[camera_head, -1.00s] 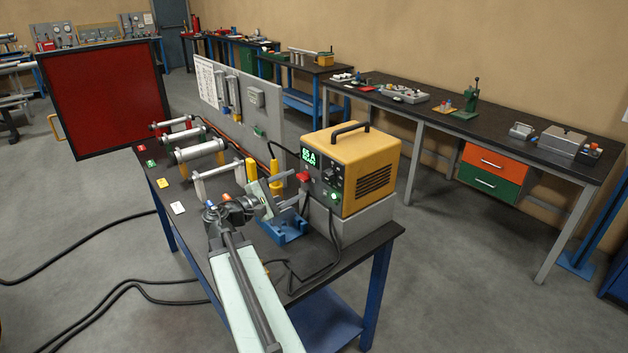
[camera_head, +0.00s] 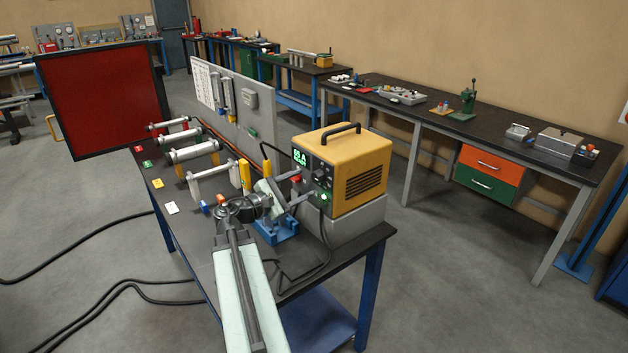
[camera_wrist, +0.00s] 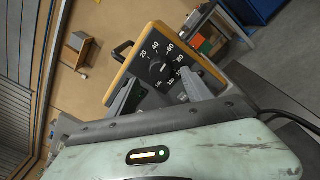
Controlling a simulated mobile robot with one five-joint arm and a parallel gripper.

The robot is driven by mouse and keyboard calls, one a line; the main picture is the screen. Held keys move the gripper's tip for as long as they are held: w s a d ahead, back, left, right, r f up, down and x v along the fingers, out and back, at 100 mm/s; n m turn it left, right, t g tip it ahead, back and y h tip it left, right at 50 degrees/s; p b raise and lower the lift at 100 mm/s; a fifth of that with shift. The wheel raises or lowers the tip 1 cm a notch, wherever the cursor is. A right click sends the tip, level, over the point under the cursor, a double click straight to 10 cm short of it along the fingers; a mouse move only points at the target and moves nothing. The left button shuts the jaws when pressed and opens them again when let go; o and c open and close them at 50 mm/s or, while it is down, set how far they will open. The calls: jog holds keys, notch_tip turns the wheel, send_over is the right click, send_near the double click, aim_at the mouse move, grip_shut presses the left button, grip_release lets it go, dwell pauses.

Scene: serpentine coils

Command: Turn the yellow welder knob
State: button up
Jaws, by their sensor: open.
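The yellow welder (camera_head: 352,172) stands on a grey block at the near right end of the workbench, its dark front panel facing left, with a lit green display. The wrist view shows the panel close up, with a round black knob (camera_wrist: 158,72) inside a dial numbered from 20 upward. The knob looks black; only the welder's casing (camera_wrist: 133,60) is yellow. My gripper (camera_head: 283,194) is in front of the panel, its fingers apart. In the wrist view my gripper (camera_wrist: 166,93) has nothing between its fingers. Contact with the panel cannot be told.
A blue fixture (camera_head: 275,231) stands on the bench below my gripper. Yellow cylinders (camera_head: 245,174) and white-and-grey coil formers (camera_head: 194,150) stand behind it. Black cables (camera_head: 300,272) run over the bench by the welder. A red screen (camera_head: 103,100) stands at the far left.

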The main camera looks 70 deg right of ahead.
aim_at(315, 178)
jog(key=x, duration=0.5)
jog(key=shift+s+d, duration=0.15)
jog(key=shift+d, duration=0.1)
grip_shut()
jog(key=shift+m, duration=0.4)
grip_release()
jog(key=v, duration=0.8)
